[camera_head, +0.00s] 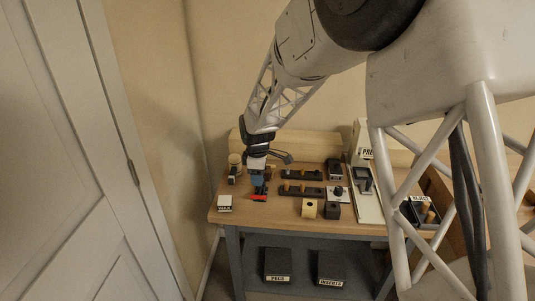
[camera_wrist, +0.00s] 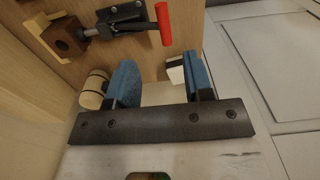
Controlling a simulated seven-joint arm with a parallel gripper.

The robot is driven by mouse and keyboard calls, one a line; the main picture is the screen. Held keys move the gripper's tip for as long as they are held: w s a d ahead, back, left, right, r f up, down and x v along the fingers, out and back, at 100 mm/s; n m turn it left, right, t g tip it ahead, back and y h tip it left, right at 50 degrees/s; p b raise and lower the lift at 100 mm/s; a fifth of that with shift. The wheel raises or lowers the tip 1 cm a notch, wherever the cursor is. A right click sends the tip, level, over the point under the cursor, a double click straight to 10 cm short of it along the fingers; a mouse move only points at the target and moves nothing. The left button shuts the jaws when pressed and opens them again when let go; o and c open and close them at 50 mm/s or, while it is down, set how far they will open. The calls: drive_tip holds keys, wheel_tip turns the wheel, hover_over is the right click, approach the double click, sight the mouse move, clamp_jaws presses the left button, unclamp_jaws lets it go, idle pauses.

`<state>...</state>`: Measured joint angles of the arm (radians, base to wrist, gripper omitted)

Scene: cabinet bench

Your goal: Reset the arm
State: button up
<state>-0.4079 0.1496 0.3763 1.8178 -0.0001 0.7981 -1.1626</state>
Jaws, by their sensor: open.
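My gripper (camera_head: 258,183) is low over the left end of the wooden bench (camera_head: 290,220) in the head view. In the wrist view my gripper (camera_wrist: 158,82) shows two blue finger pads spread apart with nothing held between them. A toggle clamp with a red handle (camera_wrist: 163,24) lies beyond the fingertips; its red handle also shows in the head view (camera_head: 259,198), close by the gripper. A pale round cylinder (camera_wrist: 94,90) is beside the left finger, and a white-topped block (camera_wrist: 176,72) is near the right finger. Whether the fingers touch either is unclear.
A white labelled block (camera_head: 225,203) sits at the bench's left front corner. Black bins (camera_head: 278,265) are on the lower shelf. A wall is close on the left.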

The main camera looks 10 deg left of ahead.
drive_tip(key=s+d+r+m+t, duration=0.1)
drive_tip(key=s+d+r+m, duration=0.8)
drive_tip(key=s+d+r, duration=0.85)
drive_tip(key=s+d+m, duration=0.4)
drive_tip(key=s+d, duration=0.2)
drive_tip(key=s, duration=0.4)
drive_tip(key=s+d+r+m+t, duration=0.1)
drive_tip(key=s+d+m, duration=0.4)
drive_tip(key=s, duration=0.6)
drive_tip(key=shift+d+r+t, duration=0.3)
drive_tip(key=shift+d, duration=0.4)
